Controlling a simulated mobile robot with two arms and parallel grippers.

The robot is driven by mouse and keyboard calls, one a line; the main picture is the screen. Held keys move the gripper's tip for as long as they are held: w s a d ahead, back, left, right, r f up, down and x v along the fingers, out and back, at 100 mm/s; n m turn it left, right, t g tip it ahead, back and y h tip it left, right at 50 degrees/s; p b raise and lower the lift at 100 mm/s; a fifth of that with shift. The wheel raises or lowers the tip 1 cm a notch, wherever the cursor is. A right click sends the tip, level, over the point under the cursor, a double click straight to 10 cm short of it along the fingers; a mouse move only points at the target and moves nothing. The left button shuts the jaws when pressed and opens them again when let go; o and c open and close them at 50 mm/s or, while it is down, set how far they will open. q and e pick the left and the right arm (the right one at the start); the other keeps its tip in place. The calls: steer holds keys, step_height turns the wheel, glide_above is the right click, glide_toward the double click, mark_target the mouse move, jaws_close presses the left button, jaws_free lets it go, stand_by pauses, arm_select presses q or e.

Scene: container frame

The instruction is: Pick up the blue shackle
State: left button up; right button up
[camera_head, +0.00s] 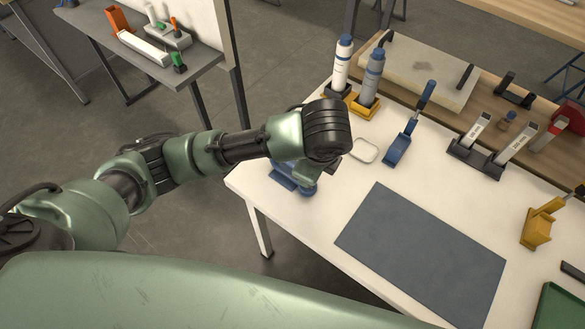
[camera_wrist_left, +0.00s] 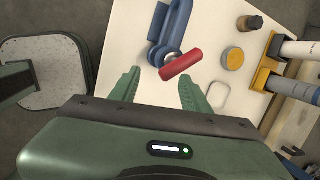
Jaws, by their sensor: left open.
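The blue shackle (camera_wrist_left: 172,28) lies on the white table in the left wrist view, with a red pin (camera_wrist_left: 181,65) across its near end. In the head view only parts of the blue shackle (camera_head: 283,180) show beneath my left wrist. The red pin is hidden there. My left gripper (camera_wrist_left: 159,76) is open and empty. Its two green fingers point toward the shackle's near end and are spread to either side of the red pin. Whether they touch anything I cannot tell. In the head view the fingers are hidden behind my wrist. My right gripper is not in view.
A pale oval ring (camera_head: 364,150) lies to the right of my wrist. A yellow disc (camera_wrist_left: 234,58) and a dark jar (camera_wrist_left: 249,23) are near the shackle. Bottles in yellow holders (camera_head: 363,104) and a blue stand (camera_head: 398,151) stand farther back. The grey mat (camera_head: 424,252) is bare.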

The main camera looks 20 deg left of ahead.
arm_select(q)
steer(key=w+a+r+m+y, duration=0.1)
steer(key=w+a+r+y, duration=0.1)
steer(key=a, duration=0.2)
glide_above(291, 162)
steer(key=s, duration=0.2)
step_height(291, 162, down, 5)
steer(key=f, duration=0.1)
steer(key=w+f+p, duration=0.1)
steer(key=f, duration=0.1)
steer(key=w+f, duration=0.1)
steer(key=shift+f+p, duration=0.15)
steer(key=shift+p, duration=0.2)
steer(key=shift+w+a+f, duration=0.15)
steer(key=shift+f, duration=0.3)
jaws_close()
stand_by(0.3)
steer(key=shift+w+r, duration=0.1)
steer(key=shift+r, duration=0.05)
